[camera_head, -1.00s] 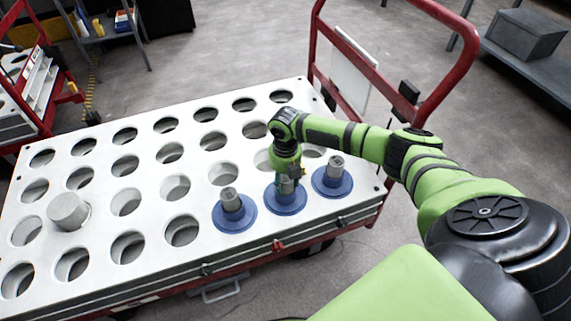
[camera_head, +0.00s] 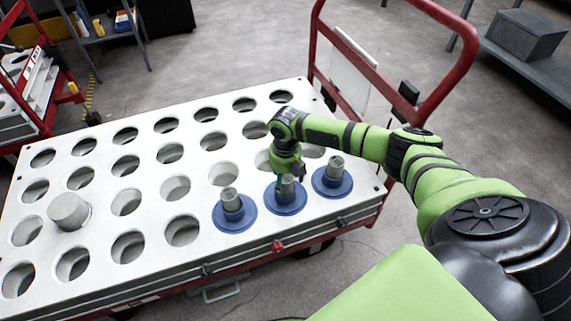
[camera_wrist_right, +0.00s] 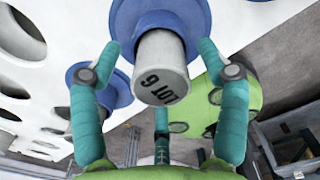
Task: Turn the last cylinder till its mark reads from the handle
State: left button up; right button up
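Three grey cylinders with blue flanges stand along the near right edge of the white rack: a left one (camera_head: 231,203), a middle one (camera_head: 288,188) and a right one (camera_head: 335,170). My right gripper (camera_head: 284,178) is just above the middle cylinder. In the right wrist view, my right gripper (camera_wrist_right: 160,62) has its teal fingers spread on both sides of a cylinder (camera_wrist_right: 158,62), with gaps showing. Dark lettering, apparently "LOT" and a digit, is on that cylinder's end face and looks turned over in this view. My left gripper is not in view.
The white rack (camera_head: 100,205) has many empty round holes. A plain grey cylinder (camera_head: 68,210) sits tilted at a hole on the left. A red cart handle (camera_head: 445,70) rises behind the right end. A shelf with a grey box (camera_head: 525,35) is at the far right.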

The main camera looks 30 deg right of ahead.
notch_tip(320, 180, up, 12)
dwell(0.6)
